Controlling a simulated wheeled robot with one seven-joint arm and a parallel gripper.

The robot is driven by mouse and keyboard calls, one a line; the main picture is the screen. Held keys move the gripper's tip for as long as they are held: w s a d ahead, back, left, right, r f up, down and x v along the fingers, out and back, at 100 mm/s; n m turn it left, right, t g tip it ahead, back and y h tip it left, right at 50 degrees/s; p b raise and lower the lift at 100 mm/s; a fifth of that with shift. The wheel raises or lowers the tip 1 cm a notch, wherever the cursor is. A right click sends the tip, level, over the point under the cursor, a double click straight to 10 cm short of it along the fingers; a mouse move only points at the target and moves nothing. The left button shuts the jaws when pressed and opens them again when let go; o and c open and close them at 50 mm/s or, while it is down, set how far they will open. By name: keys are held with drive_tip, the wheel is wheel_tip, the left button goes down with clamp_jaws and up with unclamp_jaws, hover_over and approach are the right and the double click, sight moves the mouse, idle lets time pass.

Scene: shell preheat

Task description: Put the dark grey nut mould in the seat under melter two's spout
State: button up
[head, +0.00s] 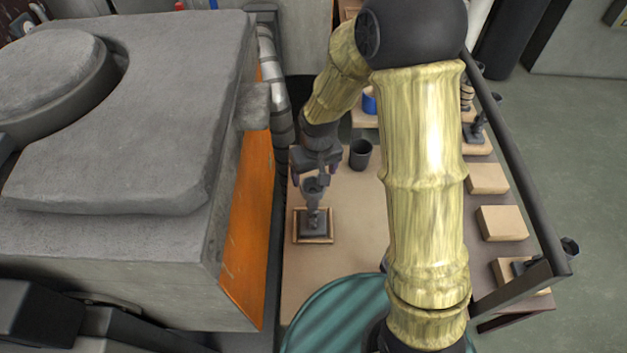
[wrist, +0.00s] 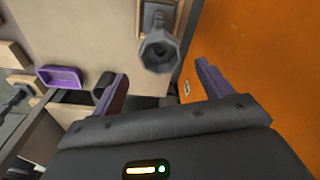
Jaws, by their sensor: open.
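The dark grey nut mould (head: 313,221) stands upright on its square base inside a wooden-framed seat (head: 297,237) on the bench. Its hexagonal funnel top (wrist: 158,52) faces my wrist camera, and part of the seat (wrist: 146,18) shows behind it. My gripper (head: 315,183) is just above and behind the mould in the head view. In the wrist view my gripper (wrist: 161,74) has its purple fingers apart, with the funnel top ahead of the gap between them and no finger visibly touching it. I cannot make out the spout clearly.
A large grey melter body (head: 120,120) with an orange side panel (head: 252,235) stands close on the left. A dark cup (head: 361,153) is behind right. Wooden blocks (head: 502,223) line the right edge by a dark rail. A purple tray (wrist: 60,77) shows in the wrist view.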

drive_tip(key=r, duration=0.4)
drive_tip(key=shift+s+r, duration=0.2)
drive_tip(key=shift+s, duration=0.05)
idle(0.3)
drive_tip(key=s+d+r+m+t, duration=0.1)
drive_tip(key=s+d+r+m, duration=0.3)
drive_tip(key=s+d, duration=0.7)
drive_tip(key=shift+d+r, duration=0.45)
drive_tip(key=shift+d, duration=0.65)
